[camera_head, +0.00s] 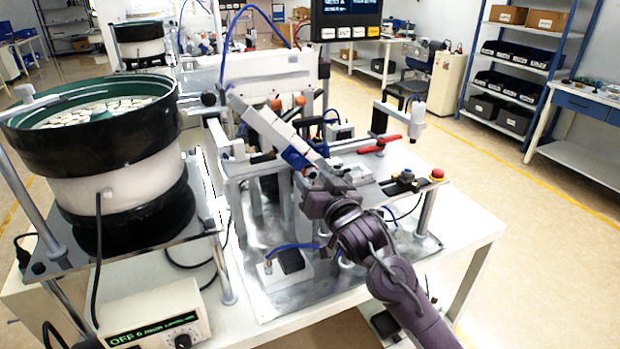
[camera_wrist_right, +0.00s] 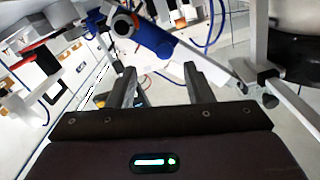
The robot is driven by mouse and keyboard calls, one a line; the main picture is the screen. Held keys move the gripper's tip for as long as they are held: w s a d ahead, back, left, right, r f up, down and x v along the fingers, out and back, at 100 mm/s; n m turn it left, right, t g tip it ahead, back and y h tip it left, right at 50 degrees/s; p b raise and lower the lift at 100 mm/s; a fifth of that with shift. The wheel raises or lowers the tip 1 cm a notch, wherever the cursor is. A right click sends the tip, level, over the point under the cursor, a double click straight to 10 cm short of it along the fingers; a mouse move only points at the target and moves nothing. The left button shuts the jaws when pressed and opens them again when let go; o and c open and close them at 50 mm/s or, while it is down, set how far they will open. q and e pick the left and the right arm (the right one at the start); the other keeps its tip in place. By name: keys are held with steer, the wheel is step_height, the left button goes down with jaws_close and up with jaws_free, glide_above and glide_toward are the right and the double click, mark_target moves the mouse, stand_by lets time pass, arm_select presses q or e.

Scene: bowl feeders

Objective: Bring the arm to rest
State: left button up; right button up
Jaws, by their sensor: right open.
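My right arm comes in from the lower right in the head view. Its right gripper (camera_head: 308,172) is over the middle of the assembly machine, close to a slanted feed rail (camera_head: 265,125) with a blue part (camera_head: 295,158). In the right wrist view the two fingers of the right gripper (camera_wrist_right: 160,78) stand apart with nothing between them. A blue cylinder (camera_wrist_right: 155,38) lies just beyond the fingertips there; I cannot tell whether they touch. My left gripper is in neither view.
A large bowl feeder (camera_head: 95,190) stands at the left, above a control box (camera_head: 155,318). A red lever (camera_head: 380,144) and a red button (camera_head: 437,174) are on the machine's right side. The white table (camera_head: 465,225) is bare at its right edge. Shelves (camera_head: 520,60) stand behind.

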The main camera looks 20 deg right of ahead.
steer(key=s+a+f+n+g, duration=0.25)
steer(key=s+f+g, duration=0.45)
steer(key=s+f, duration=0.65)
steer(key=s+a+f+n+g, duration=0.1)
steer(key=s+f+g, duration=0.3)
steer(key=s, duration=0.4)
steer(key=s+a+f+n+g, duration=0.15)
steer(key=s+f+g, duration=0.3)
steer(key=s, duration=0.45)
step_height(320, 180, down, 30)
steer(key=s, duration=0.2)
steer(key=s+d+f+g, duration=0.1)
steer(key=s+d+f, duration=0.2)
steer(key=s+f, duration=1.5)
steer(key=shift+s+d+h, duration=0.15)
steer(key=shift+s+h, duration=0.15)
steer(key=shift+s, duration=0.25)
steer(key=shift+f+g, duration=0.1)
steer(key=shift+g, duration=0.15)
